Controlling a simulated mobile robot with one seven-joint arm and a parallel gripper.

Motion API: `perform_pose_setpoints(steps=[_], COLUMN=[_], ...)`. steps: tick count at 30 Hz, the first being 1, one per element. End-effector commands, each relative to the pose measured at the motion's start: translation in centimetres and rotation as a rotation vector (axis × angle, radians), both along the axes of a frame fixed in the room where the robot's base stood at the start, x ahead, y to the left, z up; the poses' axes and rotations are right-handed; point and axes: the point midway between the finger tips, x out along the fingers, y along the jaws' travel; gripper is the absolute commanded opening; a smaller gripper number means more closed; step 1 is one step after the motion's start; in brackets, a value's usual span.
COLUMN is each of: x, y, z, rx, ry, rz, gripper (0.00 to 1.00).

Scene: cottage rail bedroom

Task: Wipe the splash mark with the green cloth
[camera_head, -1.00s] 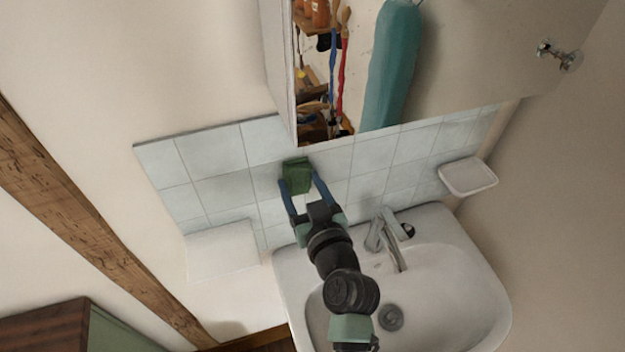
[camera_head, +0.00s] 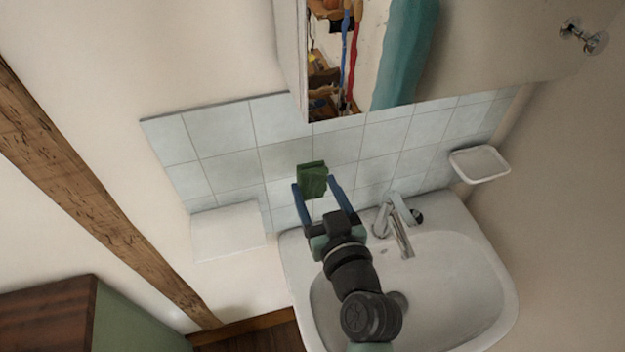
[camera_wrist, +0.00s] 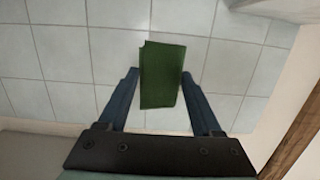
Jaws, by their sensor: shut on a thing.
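The green cloth (camera_head: 312,181) is a small folded pad against or just in front of the pale tiled wall, above the basin's back left edge. My gripper (camera_head: 314,184) has its two blue fingers on either side of the cloth and is shut on it. In the wrist view the cloth (camera_wrist: 161,76) stands between the fingertips (camera_wrist: 160,78), covering part of the tiles. I cannot make out a clear splash mark on the tiles (camera_head: 230,167); the cloth hides part of them. Whether the cloth touches the wall I cannot tell.
A mirrored cabinet (camera_head: 480,45) hangs above the tiles. The white basin (camera_head: 455,285) and its tap (camera_head: 398,222) lie below and right. A white box-like fixture (camera_head: 228,232) is at left, a soap dish (camera_head: 479,164) at right. Tiles left of the cloth are clear.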

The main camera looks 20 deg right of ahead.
Motion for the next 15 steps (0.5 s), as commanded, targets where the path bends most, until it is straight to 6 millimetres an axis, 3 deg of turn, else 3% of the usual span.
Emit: perform_pose_setpoints(steps=[15], x=[-1.28], y=[-0.08], z=[-0.14], rx=[0.0], ry=[0.001], rz=[-0.002], gripper=[0.22])
